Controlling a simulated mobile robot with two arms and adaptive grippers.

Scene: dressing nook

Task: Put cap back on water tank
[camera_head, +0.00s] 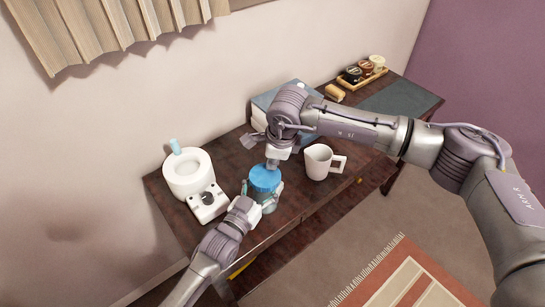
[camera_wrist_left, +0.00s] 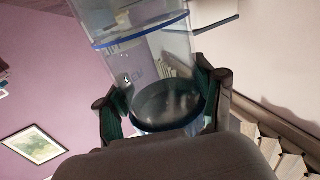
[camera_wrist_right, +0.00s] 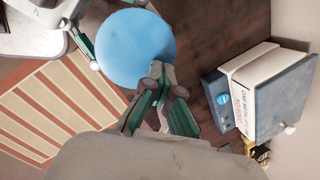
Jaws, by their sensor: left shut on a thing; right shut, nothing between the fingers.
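The blue round cap (camera_head: 265,177) lies flat over the top of the clear water tank (camera_head: 268,205) near the table's front edge; I cannot tell if it is seated. My left gripper (camera_head: 262,196) is shut around the tank. In the left wrist view the clear tank (camera_wrist_left: 150,62) with its blue band is between the fingers (camera_wrist_left: 165,100). My right gripper (camera_head: 273,163) is shut and empty at the cap's far edge. In the right wrist view its closed fingertips (camera_wrist_right: 163,75) are beside the smooth blue cap (camera_wrist_right: 132,48); contact is unclear.
A white round device (camera_head: 190,172) with a white base stands left of the tank. A white mug (camera_head: 322,162) stands to the right. A blue-and-white box or books (camera_head: 268,100) are behind my right arm. A tray with jars (camera_head: 362,75) and a tan block (camera_head: 335,92) are at the far end.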

